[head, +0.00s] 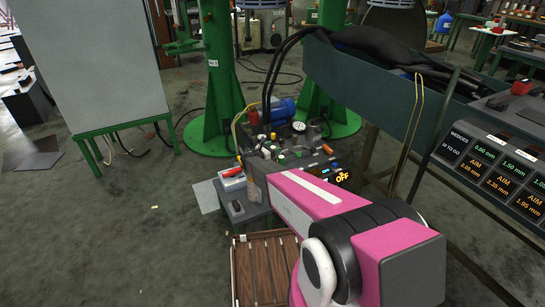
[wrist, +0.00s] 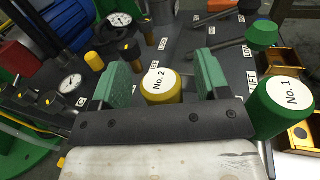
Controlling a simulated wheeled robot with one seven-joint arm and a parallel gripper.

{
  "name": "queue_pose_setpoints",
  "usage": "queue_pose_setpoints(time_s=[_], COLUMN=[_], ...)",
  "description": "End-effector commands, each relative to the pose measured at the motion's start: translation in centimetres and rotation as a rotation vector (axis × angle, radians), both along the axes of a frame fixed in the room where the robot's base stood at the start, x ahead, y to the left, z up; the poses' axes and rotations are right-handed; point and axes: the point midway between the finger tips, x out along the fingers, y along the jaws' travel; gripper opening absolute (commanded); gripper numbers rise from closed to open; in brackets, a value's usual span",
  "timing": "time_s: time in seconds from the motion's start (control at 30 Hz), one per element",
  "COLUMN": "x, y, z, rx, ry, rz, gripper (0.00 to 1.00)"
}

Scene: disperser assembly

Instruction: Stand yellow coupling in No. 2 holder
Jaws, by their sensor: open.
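In the wrist view, a yellow cylinder (wrist: 160,95) with a round white "No. 2" label on its top stands between the two green finger pads of my gripper (wrist: 165,72). The gripper is open, and a gap shows between the yellow cylinder and each pad. The lower part of the cylinder is hidden by the dark gripper bar, so I cannot tell what it stands in. A green cylinder labelled "No. 1" (wrist: 288,100) stands to the right of the gripper. In the head view, my pink arm hides the gripper and the cylinders.
The dark panel carries gauges (wrist: 70,84), black knobs (wrist: 129,48), a small yellow cap (wrist: 95,61) and a green-knobbed lever (wrist: 261,35) close around the gripper. Gold brackets (wrist: 285,62) lie at the right. In the head view, a wooden crate (head: 262,270) stands below the machine.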

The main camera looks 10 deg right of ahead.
Motion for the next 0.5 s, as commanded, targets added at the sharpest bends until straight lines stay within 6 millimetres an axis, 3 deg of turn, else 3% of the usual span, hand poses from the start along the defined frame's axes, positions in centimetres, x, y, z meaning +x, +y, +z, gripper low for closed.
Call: queue_pose_setpoints(time_s=[0.13, 0.33, 0.37, 0.5], x=[0.84, 0.82, 0.81, 0.81], y=[-1.26, -1.29, -1.29, -1.28], z=[-0.01, 0.01, 0.01, 0.0], rx=[0.0, -0.001, -0.001, -0.001], ry=[0.0, 0.001, 0.001, 0.001], rz=[0.0, 0.001, 0.001, 0.001], gripper=[0.69, 0.69, 0.62, 0.17])
